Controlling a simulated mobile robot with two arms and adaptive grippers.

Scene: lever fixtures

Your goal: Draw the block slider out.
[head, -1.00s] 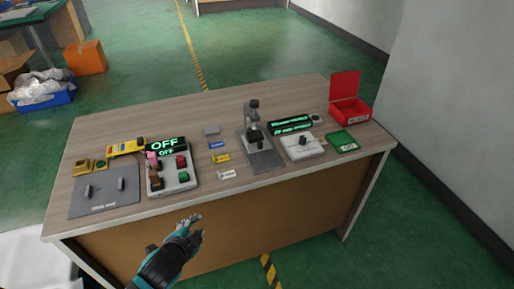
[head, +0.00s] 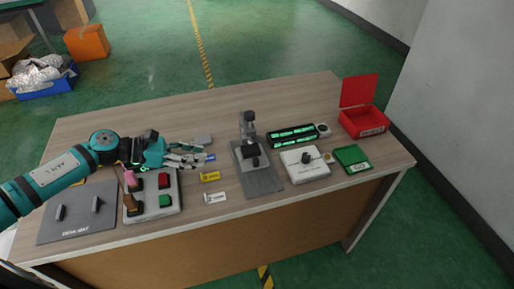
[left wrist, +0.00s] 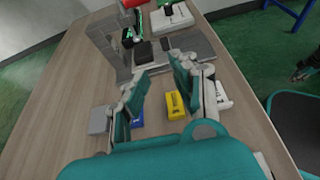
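A grey fixture (head: 264,182) with an upright post and a black block (head: 250,151) stands mid-table; I take this block as the block slider, though no label confirms it. In the left wrist view the black block (left wrist: 144,51) is beyond my fingertips, beside the post. My left gripper (head: 203,158) is over the small tags, left of the fixture and apart from it. In the left wrist view its fingers (left wrist: 158,87) are spread with nothing between them. A dark shape at that view's right edge may be my right gripper (left wrist: 303,70); its fingers are unclear.
A grey block (head: 202,138) and yellow tag (head: 210,177) lie near my left gripper. A button panel (head: 165,205) is under my left arm. Right of the fixture are a white box (head: 304,165), a green-lit black bar (head: 292,136) and an open red box (head: 362,122).

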